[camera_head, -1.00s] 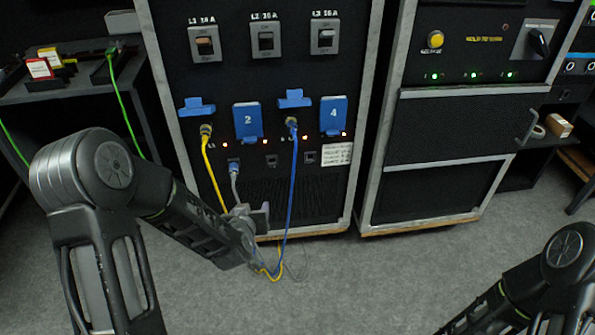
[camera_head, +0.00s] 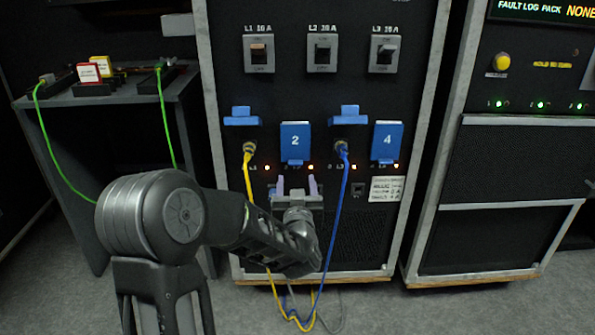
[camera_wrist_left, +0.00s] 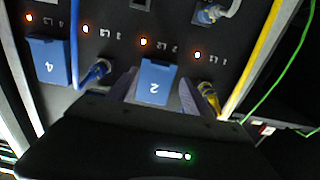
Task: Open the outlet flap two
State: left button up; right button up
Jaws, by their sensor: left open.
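The outlet flap two (camera_head: 295,142) is a blue cover marked 2, hanging shut on the black panel. It also shows upside down in the left wrist view (camera_wrist_left: 154,82). My left gripper (camera_head: 297,186) is open and empty in front of the panel, just below the flap in the head view. In the left wrist view its two pale fingers (camera_wrist_left: 156,92) stand on either side of the flap; I cannot tell whether they touch it. My right gripper is not in view.
A yellow cable (camera_head: 248,185) and a blue cable (camera_head: 337,205) hang from plugs on either side of flap two. Flap four (camera_head: 387,141) is shut; two other blue flaps are raised. Breaker switches (camera_head: 322,53) sit above. A shelf (camera_head: 120,94) stands left.

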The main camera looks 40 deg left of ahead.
aim_at(296, 165)
pick_arm(q)
jog(key=b+x, duration=0.1)
jog(key=x, duration=0.6)
jog(key=shift+a+b, duration=0.1)
jog(key=shift+b, duration=0.3)
grip_shut()
dwell(1.0)
